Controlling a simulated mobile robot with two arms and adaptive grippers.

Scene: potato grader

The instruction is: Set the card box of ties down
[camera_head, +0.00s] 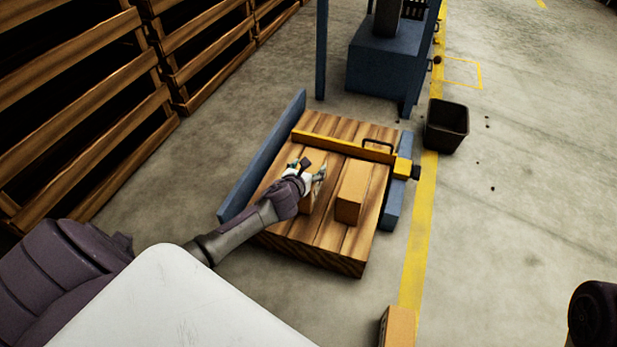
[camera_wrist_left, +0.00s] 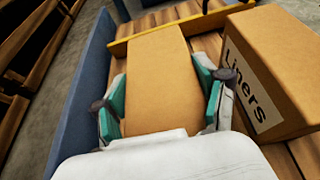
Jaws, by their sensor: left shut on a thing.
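My left gripper (camera_head: 312,178) is over the wooden plank top (camera_head: 330,235), left of another carton. In the left wrist view its green-padded fingers (camera_wrist_left: 163,88) are shut on the two sides of a plain brown card box (camera_wrist_left: 158,62). The held box looks level; in the head view the gripper and wrist hide most of it. I cannot tell whether its underside touches the planks. My right gripper does not show.
A carton (camera_head: 352,190) stands right of the held box, labelled "Liners" in the wrist view (camera_wrist_left: 262,85). A yellow bar (camera_head: 340,146) crosses the platform's back; a blue side panel (camera_head: 262,160) borders its left. A black bin (camera_head: 446,126) stands beyond. Bare planks lie in front.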

